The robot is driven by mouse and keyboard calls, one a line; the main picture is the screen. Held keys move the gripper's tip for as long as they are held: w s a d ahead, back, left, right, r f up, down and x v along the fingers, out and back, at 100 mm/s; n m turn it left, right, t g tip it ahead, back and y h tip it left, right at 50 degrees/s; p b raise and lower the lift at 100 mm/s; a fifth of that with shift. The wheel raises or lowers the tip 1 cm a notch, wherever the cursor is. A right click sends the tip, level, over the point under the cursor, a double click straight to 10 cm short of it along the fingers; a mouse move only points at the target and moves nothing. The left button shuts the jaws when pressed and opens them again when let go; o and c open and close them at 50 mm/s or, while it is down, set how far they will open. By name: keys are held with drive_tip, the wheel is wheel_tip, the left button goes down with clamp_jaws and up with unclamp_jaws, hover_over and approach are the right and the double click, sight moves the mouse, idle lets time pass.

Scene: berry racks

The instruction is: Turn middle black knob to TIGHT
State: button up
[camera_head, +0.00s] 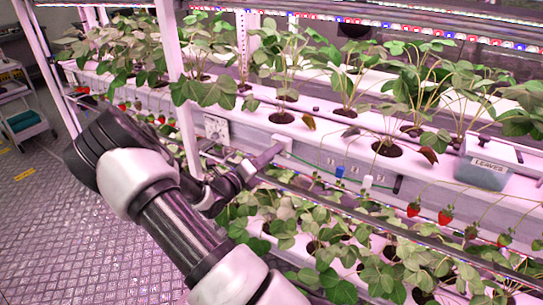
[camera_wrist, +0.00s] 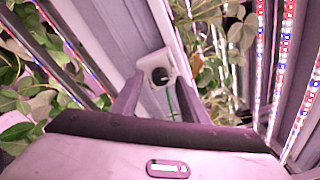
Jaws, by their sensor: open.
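A black knob (camera_wrist: 160,76) on a white plate shows in the wrist view, ahead of and between my fingers. A thin green line runs down from beside it. My gripper (camera_wrist: 157,98) is open, with one finger on each side of the knob's line and nothing between them. I cannot tell how far the tips are from the knob, and its pointer and label are too small to read. In the head view my gripper (camera_head: 271,155) is at the front face of the upper rack trough, and the knob there is hidden or too small to make out.
The white upper trough (camera_head: 330,135) holds several strawberry plants, with red berries (camera_head: 413,210) hanging at right. Leaves of the lower row (camera_head: 330,240) lie under my arm. A white post (camera_head: 180,90) stands behind my arm. A bin marked LEAVES (camera_head: 484,165) is at right.

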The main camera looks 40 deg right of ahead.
drive_tip(key=shift+w+d, duration=0.1)
drive_tip(key=shift+d, duration=0.25)
clamp_jaws()
